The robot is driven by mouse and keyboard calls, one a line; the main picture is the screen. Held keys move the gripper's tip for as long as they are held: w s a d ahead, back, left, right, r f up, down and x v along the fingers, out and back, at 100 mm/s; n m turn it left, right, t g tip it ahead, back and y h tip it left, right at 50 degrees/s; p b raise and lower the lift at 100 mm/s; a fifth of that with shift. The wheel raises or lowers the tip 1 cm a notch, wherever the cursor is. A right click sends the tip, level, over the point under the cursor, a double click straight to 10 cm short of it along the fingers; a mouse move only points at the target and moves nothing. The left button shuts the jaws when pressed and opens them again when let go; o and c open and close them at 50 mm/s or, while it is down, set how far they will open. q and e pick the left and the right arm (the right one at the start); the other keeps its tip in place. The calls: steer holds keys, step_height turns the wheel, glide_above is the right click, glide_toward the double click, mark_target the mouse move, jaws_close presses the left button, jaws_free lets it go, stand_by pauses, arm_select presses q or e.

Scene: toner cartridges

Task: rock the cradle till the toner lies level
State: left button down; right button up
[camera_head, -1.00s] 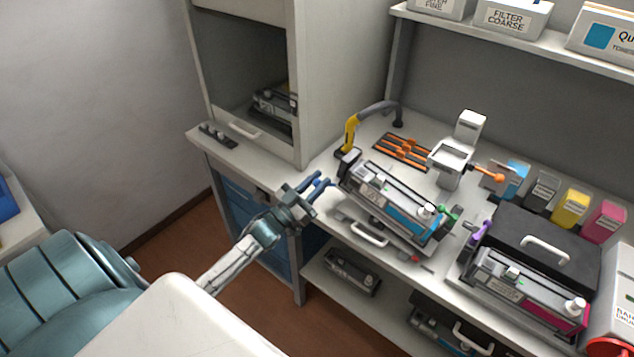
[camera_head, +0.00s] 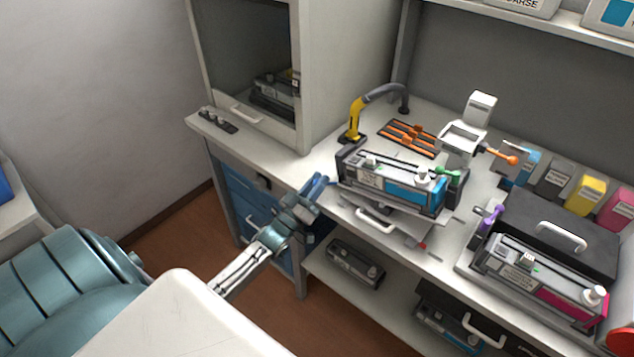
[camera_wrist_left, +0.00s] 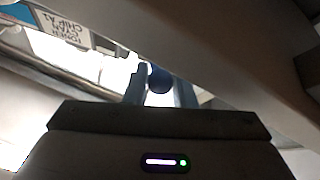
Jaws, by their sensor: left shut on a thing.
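A grey toner cartridge with a cyan label (camera_head: 403,192) lies in the cradle on the bench. Compared with the bench edge, its left end looks a little low and its right end a little raised. The cradle's base (camera_head: 408,222) shows partly under it. My left gripper (camera_head: 318,186) is at the cradle's left end, in front of the bench. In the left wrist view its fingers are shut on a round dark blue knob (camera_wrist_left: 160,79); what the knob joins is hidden. The cyan label also shows upside down there (camera_wrist_left: 66,23). My right gripper is out of view.
A second cartridge with a magenta label (camera_head: 535,280) lies to the right, before a black case (camera_head: 560,222). A cabinet (camera_head: 325,80) rises at the left.

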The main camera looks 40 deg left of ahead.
arm_select(q)
steer(key=c, duration=1.3)
jaws_free()
steer(key=b+v, duration=0.3)
steer(key=v, duration=0.8)
